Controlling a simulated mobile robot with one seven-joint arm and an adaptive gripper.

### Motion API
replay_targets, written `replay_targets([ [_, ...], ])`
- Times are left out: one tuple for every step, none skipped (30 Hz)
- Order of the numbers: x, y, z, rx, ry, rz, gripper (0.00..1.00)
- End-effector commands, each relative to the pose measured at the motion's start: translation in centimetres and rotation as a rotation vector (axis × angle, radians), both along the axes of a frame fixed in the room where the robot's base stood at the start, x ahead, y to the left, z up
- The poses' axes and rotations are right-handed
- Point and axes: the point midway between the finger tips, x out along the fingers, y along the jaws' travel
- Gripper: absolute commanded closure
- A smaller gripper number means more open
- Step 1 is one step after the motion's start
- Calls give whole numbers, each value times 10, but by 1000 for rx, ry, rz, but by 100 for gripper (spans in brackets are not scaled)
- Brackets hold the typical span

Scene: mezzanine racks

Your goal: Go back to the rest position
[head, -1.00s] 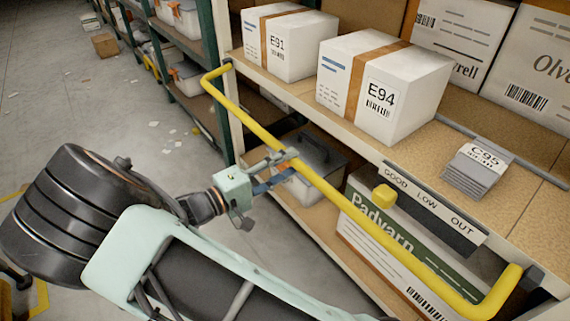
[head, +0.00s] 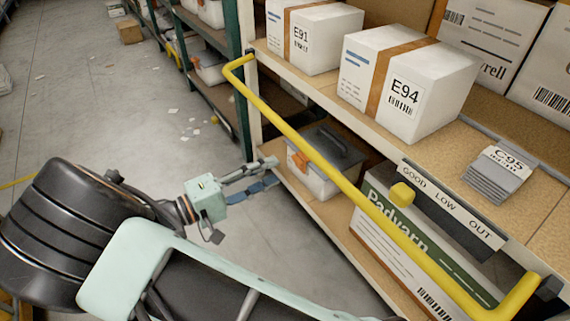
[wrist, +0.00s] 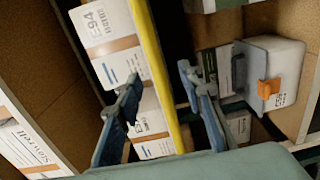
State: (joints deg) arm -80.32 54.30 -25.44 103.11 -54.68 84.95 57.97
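My gripper (head: 272,172) is in the head view, left of the yellow rail (head: 330,178) at the front of the rack. Its two fingers are spread and nothing shows between them there. In the wrist view my gripper (wrist: 158,78) also has its fingers apart. The yellow rail (wrist: 152,50) runs through the gap between them in that picture. In the head view the fingertips look clear of the rail, with floor and the lower shelf behind them. My arm reaches in from the lower left, bent.
White boxes E91 (head: 325,42) and E94 (head: 398,95) stand on the upper shelf, beside a stack of C95 cards (head: 494,177). A yellow knob (head: 403,194) sits by a GOOD LOW OUT strip (head: 455,212). A Padyarn box (head: 405,250) is below. Floor at left is largely open.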

Motion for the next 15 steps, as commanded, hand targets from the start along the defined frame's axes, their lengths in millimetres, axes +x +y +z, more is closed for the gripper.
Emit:
replay_targets([
  [-3, 5, 0, 1, -1, 1, 65],
  [-5, 8, 0, 0, 0, 1, 65],
  [-7, 10, 0, 0, 0, 1, 65],
  [-8, 11, 0, -1, -1, 0, 65],
  [-9, 12, 1, -1, 0, 0, 65],
  [-10, 13, 1, -1, 0, -1, 65],
  [-10, 14, 1, -1, 0, -1, 65],
  [-10, 14, 1, -1, 0, -1, 65],
  [-11, 14, 1, -1, 0, -1, 65],
  [-11, 14, 1, -1, 0, -1, 65],
  [-11, 14, 1, -1, 0, -1, 65],
  [-11, 14, 1, -1, 0, -1, 65],
  [-10, 14, 0, -1, 0, -1, 65],
  [-10, 14, 0, -1, 0, -1, 65],
  [-10, 14, 0, -1, 0, -1, 65],
])
